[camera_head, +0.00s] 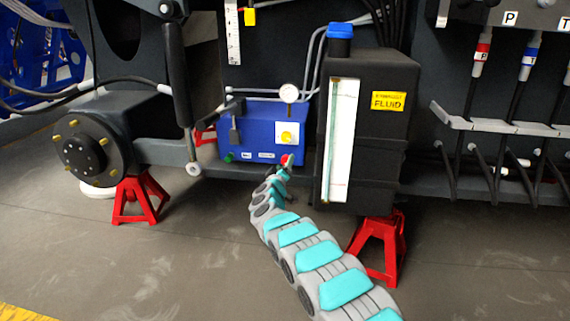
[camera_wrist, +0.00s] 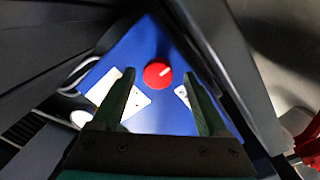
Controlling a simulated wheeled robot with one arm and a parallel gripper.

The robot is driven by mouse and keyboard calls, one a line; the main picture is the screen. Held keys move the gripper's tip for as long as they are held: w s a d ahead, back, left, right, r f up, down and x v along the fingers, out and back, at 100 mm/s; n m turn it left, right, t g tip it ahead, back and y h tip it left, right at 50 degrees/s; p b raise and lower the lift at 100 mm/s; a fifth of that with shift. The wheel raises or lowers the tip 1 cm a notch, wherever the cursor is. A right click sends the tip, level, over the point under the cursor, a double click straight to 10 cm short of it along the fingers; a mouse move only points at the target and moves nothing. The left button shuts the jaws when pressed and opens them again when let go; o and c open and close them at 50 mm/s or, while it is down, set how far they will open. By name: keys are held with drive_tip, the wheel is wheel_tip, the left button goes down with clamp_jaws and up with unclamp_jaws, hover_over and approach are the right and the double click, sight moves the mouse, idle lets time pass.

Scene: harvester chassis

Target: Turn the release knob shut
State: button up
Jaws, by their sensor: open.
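The red round knob (camera_wrist: 157,75) sits on the blue face of a pump box (camera_wrist: 185,62) in the wrist view. A short white mark on the knob points to the upper right. My gripper (camera_wrist: 159,79) is open, with one dark finger on each side of the knob in the picture. I see no contact; the remaining depth is hard to judge. In the head view the red knob (camera_head: 287,159) shows at the lower right of the blue box (camera_head: 250,145), and the end of my arm reaches up to it, largely hiding my gripper.
A black fluid tank (camera_head: 385,130) with a blue cap stands close on the right of the box. A pressure gauge (camera_head: 289,93) rises from the box top. Red jack stands (camera_head: 140,198) are on the floor. A white plate (camera_wrist: 130,100) is beside the knob.

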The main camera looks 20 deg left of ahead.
drive_tip(key=shift+w, duration=0.55)
clamp_jaws()
idle(0.5)
